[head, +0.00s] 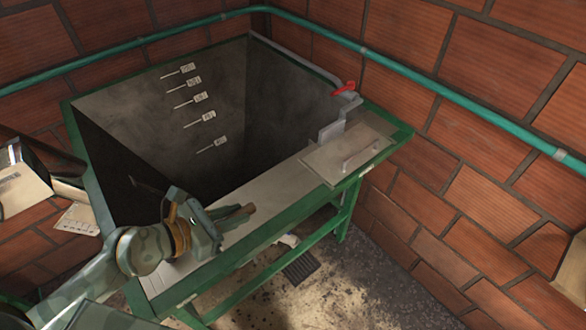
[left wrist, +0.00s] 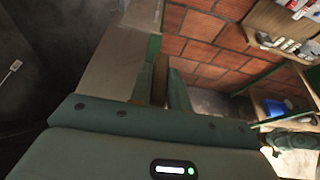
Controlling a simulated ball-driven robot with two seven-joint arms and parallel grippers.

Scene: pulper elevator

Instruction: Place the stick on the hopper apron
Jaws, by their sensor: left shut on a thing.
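My left gripper (head: 226,213) is over the near part of the hopper apron (head: 278,184), the pale flat strip along the hopper's front edge. It is shut on the stick (head: 240,213), a short brown piece whose end sticks out past the fingers toward the right. In the left wrist view the stick (left wrist: 160,78) shows as a brown strip between the two green fingers, with the apron (left wrist: 115,62) beside it. I cannot tell whether the stick touches the apron or is just above it. My right gripper is not in view.
The deep, dark hopper pit (head: 225,150) opens behind the apron, inside a green frame (head: 240,250). A metal plate with a handle (head: 360,155) and a red lever (head: 344,88) are at the apron's right end. Brick walls and a green pipe (head: 450,95) stand behind. The apron's middle is clear.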

